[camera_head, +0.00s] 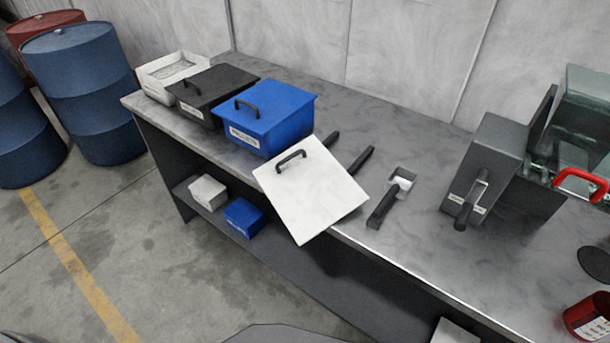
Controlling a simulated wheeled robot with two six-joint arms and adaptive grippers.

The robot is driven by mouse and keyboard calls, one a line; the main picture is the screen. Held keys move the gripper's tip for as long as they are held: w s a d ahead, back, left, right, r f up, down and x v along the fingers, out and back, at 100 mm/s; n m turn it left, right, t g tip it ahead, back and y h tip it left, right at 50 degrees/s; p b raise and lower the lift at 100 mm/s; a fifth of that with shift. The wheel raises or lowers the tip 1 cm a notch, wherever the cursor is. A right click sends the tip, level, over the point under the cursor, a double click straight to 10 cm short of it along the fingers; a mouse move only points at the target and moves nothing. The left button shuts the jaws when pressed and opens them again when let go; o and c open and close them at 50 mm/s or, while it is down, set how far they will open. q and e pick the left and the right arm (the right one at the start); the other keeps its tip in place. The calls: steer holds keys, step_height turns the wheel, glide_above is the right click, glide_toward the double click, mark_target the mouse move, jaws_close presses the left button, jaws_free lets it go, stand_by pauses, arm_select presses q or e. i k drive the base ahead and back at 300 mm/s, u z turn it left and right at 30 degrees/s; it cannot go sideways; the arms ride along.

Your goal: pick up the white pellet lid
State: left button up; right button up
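The white lid (311,200) is a flat square plate with a black bar handle (291,156) near its far left edge. It lies at the front edge of the grey workbench and juts out past it, tilted toward me. Two dark bars (360,160) stick out from behind its far right side; what they belong to is hidden. An open white bin (175,68) stands at the far left end of the bench. Neither of my grippers is in view.
A black lidded bin (213,90) and a blue lidded bin (282,115) stand left of the lid. A black-handled tool (384,205) lies to its right, then a grey machine (486,165). Small boxes sit on the lower shelf (291,266). Barrels (88,90) stand at far left.

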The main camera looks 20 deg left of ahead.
mark_target(308, 188)
steer(key=z, duration=2.85)
steer(key=k, duration=1.6)
steer(key=u, duration=0.9)
